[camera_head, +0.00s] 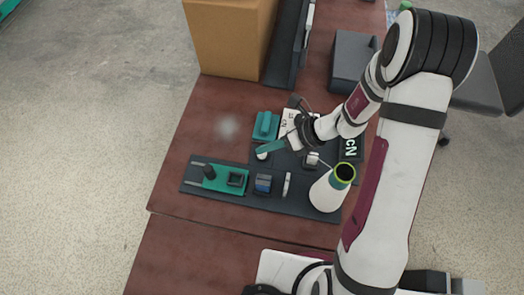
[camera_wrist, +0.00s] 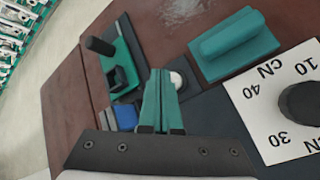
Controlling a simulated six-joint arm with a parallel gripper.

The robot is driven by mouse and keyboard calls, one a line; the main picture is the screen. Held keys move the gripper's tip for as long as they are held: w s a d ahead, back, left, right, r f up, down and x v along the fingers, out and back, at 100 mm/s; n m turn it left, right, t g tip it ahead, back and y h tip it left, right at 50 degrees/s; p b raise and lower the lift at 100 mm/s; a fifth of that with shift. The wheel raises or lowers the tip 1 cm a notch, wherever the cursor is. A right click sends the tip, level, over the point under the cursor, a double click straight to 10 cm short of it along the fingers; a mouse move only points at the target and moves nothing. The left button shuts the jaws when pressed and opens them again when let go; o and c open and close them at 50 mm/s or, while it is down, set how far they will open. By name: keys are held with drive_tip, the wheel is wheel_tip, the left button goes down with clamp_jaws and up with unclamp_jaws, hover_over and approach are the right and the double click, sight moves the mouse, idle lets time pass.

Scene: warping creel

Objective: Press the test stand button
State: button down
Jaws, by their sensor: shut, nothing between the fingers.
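A round white button (camera_wrist: 178,78) shows beside my fingertips in the wrist view, partly hidden by them. It shows as a small pale dome just below the fingertips in the head view (camera_head: 262,156). My gripper (camera_wrist: 160,74) has two teal fingers shut together with nothing between them. In the head view my gripper (camera_head: 262,149) reaches left and its tips appear over or right beside the button. I cannot tell whether they touch it. A white dial plate (camera_wrist: 268,112) marked cN, with a dark knob, lies right of the fingers.
A teal block (camera_wrist: 235,45) stands close to the button. A green fixture (camera_head: 225,178) with a black post, a blue piece (camera_head: 263,184) and a white cone (camera_head: 328,192) stand along the dark board. A cardboard box (camera_head: 228,38) stands behind. The table's left side is clear.

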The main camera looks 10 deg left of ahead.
sight(266, 155)
drive_tip(key=shift+f, duration=0.2)
drive_tip(key=shift+f, duration=0.25)
drive_tip(key=shift+f, duration=0.45)
idle(0.8)
drive_tip(key=shift+r, duration=0.9)
drive_tip(key=shift+r, duration=2.5)
